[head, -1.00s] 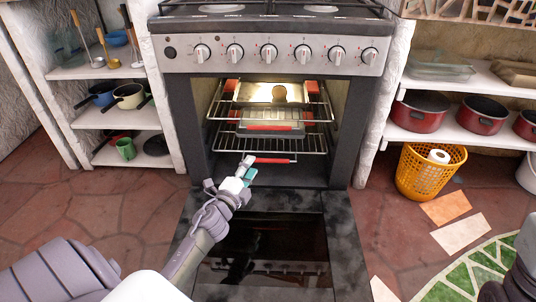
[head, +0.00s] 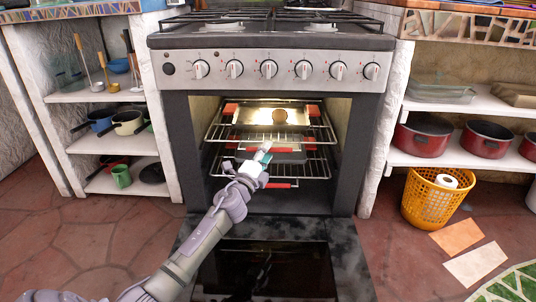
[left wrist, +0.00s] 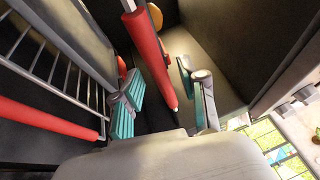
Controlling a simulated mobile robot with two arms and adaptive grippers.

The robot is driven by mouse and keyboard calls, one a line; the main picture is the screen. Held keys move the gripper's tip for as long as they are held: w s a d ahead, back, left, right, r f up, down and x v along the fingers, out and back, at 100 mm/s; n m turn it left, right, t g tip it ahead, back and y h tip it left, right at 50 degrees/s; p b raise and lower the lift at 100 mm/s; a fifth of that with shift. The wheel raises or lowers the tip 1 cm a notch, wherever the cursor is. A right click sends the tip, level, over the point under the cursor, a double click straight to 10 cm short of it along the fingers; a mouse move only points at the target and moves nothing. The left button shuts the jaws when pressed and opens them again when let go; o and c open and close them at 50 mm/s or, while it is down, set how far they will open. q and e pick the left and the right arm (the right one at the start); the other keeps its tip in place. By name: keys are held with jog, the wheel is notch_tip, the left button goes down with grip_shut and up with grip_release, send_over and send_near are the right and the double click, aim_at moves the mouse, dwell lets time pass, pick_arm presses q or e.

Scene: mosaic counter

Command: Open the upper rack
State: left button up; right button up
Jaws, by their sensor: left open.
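The oven's upper rack (head: 308,137) is a wire shelf inside the open oven and carries a light metal tray (head: 262,113). My left gripper (head: 263,153) is open at the front of the upper rack and hides part of its front edge. In the left wrist view a red handle bar (left wrist: 148,50) runs through the gap between the two open teal-padded fingers (left wrist: 160,90). It looks like the upper rack's handle, and I cannot tell whether the fingers touch it. A second red bar (left wrist: 40,125) with rack wires shows at left. My right gripper is not in view.
The lower rack has a red handle (head: 280,185) just below my gripper. The oven door (head: 345,255) lies folded down in front. Shelves with pots (head: 422,135) flank the oven, and a yellow basket (head: 425,205) stands at right on the floor.

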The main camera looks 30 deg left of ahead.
pick_arm(q)
jog(key=shift+x, duration=0.9)
grip_shut()
